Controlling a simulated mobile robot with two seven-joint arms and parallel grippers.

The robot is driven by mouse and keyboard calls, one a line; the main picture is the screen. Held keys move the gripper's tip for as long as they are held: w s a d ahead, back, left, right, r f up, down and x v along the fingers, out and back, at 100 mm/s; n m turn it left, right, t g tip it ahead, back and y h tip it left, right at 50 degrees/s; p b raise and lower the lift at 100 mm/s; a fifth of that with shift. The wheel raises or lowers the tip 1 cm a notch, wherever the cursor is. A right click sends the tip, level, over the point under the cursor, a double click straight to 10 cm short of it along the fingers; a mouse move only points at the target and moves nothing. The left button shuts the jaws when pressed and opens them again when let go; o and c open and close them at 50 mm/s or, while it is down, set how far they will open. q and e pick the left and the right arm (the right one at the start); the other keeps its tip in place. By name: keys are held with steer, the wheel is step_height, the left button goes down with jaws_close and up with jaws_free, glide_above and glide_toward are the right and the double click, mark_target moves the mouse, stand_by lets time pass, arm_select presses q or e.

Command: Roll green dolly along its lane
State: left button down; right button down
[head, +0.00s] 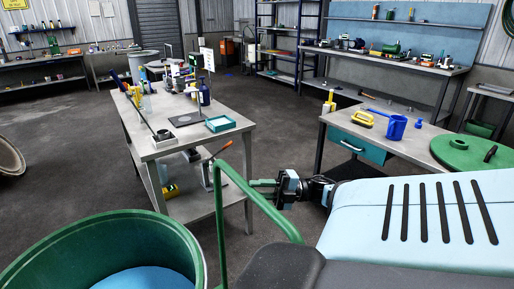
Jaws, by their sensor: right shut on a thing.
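The green dolly shows as a bent green tube handle (262,206) in the lower middle of the head view. One leg of the handle runs down out of the bottom edge. My right gripper (256,184) comes in from the right and is shut on the handle's upper bar. A large open green drum (185,232) with a blue surface inside stands just left of the handle, cut off by the bottom edge. The dolly's deck and wheels are hidden or out of frame, and I cannot make out lane markings. My left gripper is not in view.
A grey workbench (200,135) with a teal tray stands ahead, its near leg close beyond the handle. Another bench (345,122) with a blue jug (396,127) and round green lid (468,153) is at the right. Bare dark floor (75,140) is at the left, and some lies between the benches.

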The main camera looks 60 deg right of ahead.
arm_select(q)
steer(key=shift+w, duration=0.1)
arm_select(e)
steer(key=shift+w+a+r, duration=0.1)
steer(key=shift+w+r, duration=0.25)
steer(key=shift+r, duration=0.35)
steer(key=c, duration=1.5)
jaws_free()
steer(key=o, duration=0.3)
steer(key=shift+w+a+f, duration=0.15)
steer(key=shift+w+a, duration=0.05)
steer(key=shift+w, duration=0.05)
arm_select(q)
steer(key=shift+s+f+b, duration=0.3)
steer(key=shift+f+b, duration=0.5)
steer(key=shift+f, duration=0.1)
arm_select(e)
steer(key=shift+o, duration=0.2)
steer(key=v, duration=0.8)
steer(key=shift+f, duration=0.1)
